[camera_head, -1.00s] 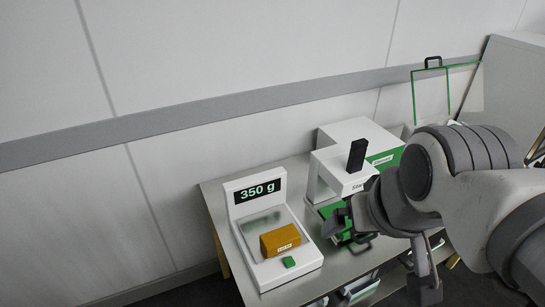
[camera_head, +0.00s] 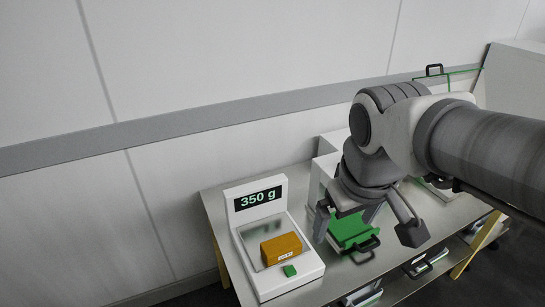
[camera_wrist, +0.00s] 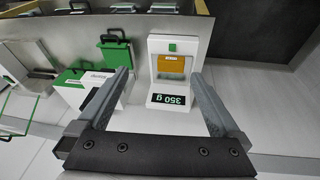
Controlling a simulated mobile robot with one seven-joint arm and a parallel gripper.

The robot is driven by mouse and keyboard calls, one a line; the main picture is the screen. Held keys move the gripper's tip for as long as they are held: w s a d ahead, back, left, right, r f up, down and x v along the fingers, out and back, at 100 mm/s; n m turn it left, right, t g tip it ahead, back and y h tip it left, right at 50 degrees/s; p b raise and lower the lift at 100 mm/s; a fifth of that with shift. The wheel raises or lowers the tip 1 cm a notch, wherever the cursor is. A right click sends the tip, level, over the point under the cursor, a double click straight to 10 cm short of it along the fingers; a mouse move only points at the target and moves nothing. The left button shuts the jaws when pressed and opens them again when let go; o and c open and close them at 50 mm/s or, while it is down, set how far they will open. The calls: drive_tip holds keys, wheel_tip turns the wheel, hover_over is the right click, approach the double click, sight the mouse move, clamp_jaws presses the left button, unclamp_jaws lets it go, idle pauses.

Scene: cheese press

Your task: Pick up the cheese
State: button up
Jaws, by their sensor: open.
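The cheese (camera_head: 282,248) is an orange-yellow block with a small white label. It lies on the pan of the white scale (camera_head: 240,191), whose display reads 350 g. In the wrist view the cheese (camera_wrist: 171,64) appears on the scale (camera_wrist: 189,46), upside down, beyond and between my fingers. My gripper (camera_head: 345,222) is to the right of the scale and above the table, apart from the cheese. In the wrist view my gripper (camera_wrist: 164,84) has its two fingers spread wide with nothing between them.
A green tray with a dark handle (camera_head: 350,230) is right of the scale, beside a white machine (camera_head: 327,163) partly hidden by my arm. A green-framed clear panel (camera_head: 452,76) stands at the back right.

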drive_tip(key=w+a+f+n+g+h+b, duration=0.1)
drive_tip(key=w+a+f+n+h+b, duration=0.3)
drive_tip(key=w+a+f+n, duration=0.5)
drive_tip(key=w+a+f+n+g+h+b, duration=0.1)
drive_tip(key=w+a+f+n+h+b, duration=0.35)
drive_tip(key=f, duration=0.65)
drive_tip(key=n+t+h, duration=0.4)
drive_tip(key=n, duration=0.2)
approach(277, 244)
drive_tip(key=x, duration=0.6)
drive_tip(key=shift+s+d+r+b, duration=0.1)
drive_tip(key=shift+d+b, duration=0.2)
drive_tip(key=shift+b, duration=0.1)
drive_tip(key=x, duration=0.5)
drive_tip(key=shift+a+f+b, duration=0.1)
drive_tip(key=shift+f+b, duration=0.15)
drive_tip(key=shift+b, duration=0.05)
